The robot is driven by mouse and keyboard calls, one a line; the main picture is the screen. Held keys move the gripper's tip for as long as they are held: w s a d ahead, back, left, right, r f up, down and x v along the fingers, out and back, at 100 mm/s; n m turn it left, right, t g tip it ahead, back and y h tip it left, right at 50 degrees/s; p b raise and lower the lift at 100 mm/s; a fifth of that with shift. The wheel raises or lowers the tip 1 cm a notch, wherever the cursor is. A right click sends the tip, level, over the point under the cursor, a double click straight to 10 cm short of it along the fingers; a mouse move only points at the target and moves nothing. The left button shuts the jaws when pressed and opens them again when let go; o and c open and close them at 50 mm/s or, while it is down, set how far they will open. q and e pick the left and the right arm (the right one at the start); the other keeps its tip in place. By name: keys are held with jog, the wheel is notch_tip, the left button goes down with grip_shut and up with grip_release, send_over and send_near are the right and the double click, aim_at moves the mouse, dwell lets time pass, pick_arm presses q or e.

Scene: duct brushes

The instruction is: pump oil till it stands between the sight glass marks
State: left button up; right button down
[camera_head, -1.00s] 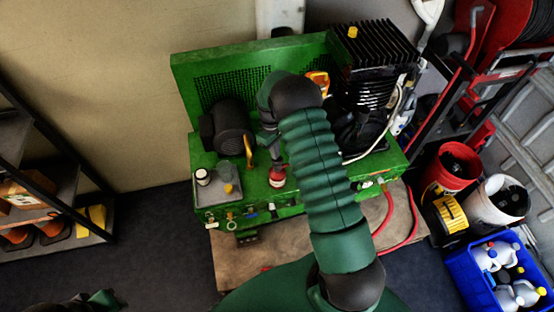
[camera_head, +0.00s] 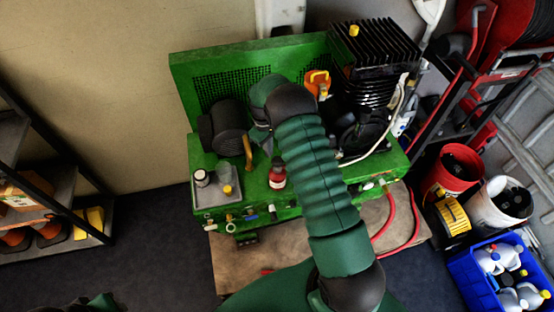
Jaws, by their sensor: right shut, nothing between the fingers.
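The green machine (camera_head: 300,205) stands on a wooden board, with a black finned block (camera_head: 372,55) at its back right and a dark motor (camera_head: 222,128) at its left. A small red bottle with a grey top (camera_head: 277,175) stands upright on the green deck. My right gripper (camera_head: 262,138) is shut and empty above the deck, between the motor and the bottle. It is up and left of the bottle and looks apart from it. My forearm hides part of the deck. I cannot make out the sight glass, its marks or an oil level. My left gripper is not in view.
A grey tray (camera_head: 205,202) with small containers sits at the deck's left. An orange part (camera_head: 318,82) is behind my arm. Red hoses (camera_head: 412,222) hang at the right. Buckets (camera_head: 452,165) and a blue crate (camera_head: 476,283) of bottles stand right; shelves (camera_head: 55,215) stand left.

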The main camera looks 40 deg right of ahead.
notch_tip(320, 180, up, 17)
jog(key=w+b, duration=0.2)
jog(key=shift+f+b, duration=0.2)
jog(key=shift+b, duration=0.1)
jog(key=shift+a, duration=0.1)
dwell(0.4)
